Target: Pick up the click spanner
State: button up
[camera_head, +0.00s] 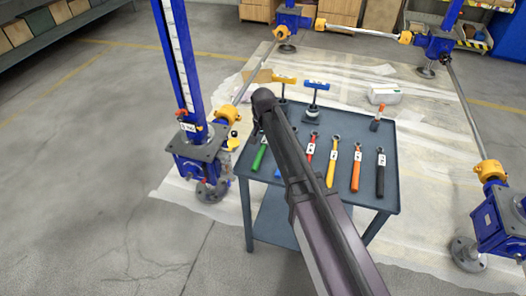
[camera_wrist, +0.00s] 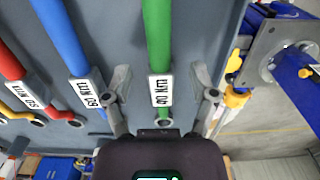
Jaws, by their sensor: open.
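Several click spanners with coloured handles and white tags lie side by side on a grey table (camera_head: 394,178): green (camera_head: 259,158), red (camera_head: 309,150), yellow (camera_head: 332,164), orange (camera_head: 356,170) and black (camera_head: 381,174). A blue one is mostly behind my arm there and shows in the wrist view (camera_wrist: 68,40). In the wrist view, my gripper (camera_wrist: 160,84) is open, with one finger on each side of the green spanner (camera_wrist: 158,35), near its tag. A gap shows on both sides; I cannot tell the height above it. In the head view my arm hides the gripper.
Small stands with a yellow top (camera_head: 284,79) and a blue top (camera_head: 316,86) stand at the table's back. An orange-topped tool (camera_head: 378,118) stands back right. A blue screw jack (camera_head: 198,150) stands close to the table's left; another (camera_head: 500,215) is right.

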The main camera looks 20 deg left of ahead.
jog(key=shift+f+b, duration=0.8)
jog(key=shift+f, duration=0.3)
grip_shut()
